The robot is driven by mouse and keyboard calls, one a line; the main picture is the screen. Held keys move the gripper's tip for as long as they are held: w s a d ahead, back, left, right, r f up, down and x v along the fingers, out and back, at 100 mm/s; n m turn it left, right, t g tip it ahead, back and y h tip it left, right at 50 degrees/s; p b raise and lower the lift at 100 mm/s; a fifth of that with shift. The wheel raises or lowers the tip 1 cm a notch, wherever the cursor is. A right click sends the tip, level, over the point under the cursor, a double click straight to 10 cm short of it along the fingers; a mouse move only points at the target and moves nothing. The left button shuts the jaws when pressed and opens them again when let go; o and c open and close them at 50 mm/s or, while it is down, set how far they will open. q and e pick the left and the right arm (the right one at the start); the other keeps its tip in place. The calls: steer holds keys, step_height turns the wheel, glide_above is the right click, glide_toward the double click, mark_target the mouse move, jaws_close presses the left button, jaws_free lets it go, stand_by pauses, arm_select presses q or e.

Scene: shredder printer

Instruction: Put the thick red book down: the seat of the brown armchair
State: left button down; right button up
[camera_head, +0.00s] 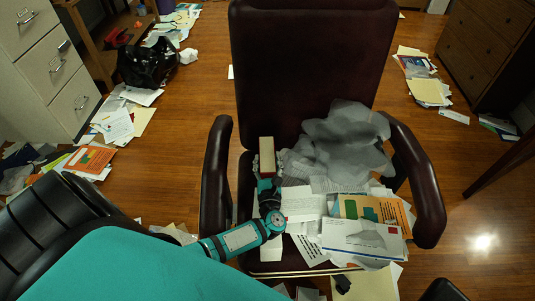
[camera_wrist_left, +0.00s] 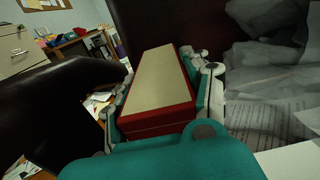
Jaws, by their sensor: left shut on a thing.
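The thick red book (camera_head: 267,158) is in my left gripper (camera_head: 267,170), at the left part of the brown armchair (camera_head: 310,60). The left wrist view shows the book (camera_wrist_left: 160,90) closely, with its pale page edges facing the camera and red cover around them. The fingers of my left gripper (camera_wrist_left: 163,88) press on both sides of it. The book is over the left side of the seat, near the backrest and left armrest. I cannot tell if it touches the seat. My right gripper is not in view.
Loose papers and envelopes (camera_head: 360,240) cover much of the seat. A crumpled grey translucent sheet (camera_head: 345,145) lies at its back right. The armrests (camera_head: 217,175) flank the seat. Papers litter the floor by the filing cabinet (camera_head: 50,60), a black bag (camera_head: 147,63) and wooden drawers (camera_head: 485,45).

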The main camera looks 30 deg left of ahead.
arm_select(q)
steer(key=shift+w+f, duration=0.1)
steer(key=shift+w, duration=0.05)
steer(key=c, duration=1)
jaws_free()
steer(key=shift+f, duration=0.4)
steer(key=shift+c, duration=0.2)
steer(key=o, duration=0.6)
steer(key=shift+r, duration=0.1)
steer(key=shift+c, duration=0.2)
steer(key=shift+r, duration=0.1)
steer(key=shift+s+d, duration=0.1)
steer(key=shift+s, duration=0.2)
steer(key=v, duration=1)
steer(key=shift+s+d, duration=0.15)
steer(key=shift+s, duration=0.15)
steer(key=shift+s+d, duration=0.35)
steer(key=shift+s, duration=0.05)
steer(key=shift+r, duration=0.1)
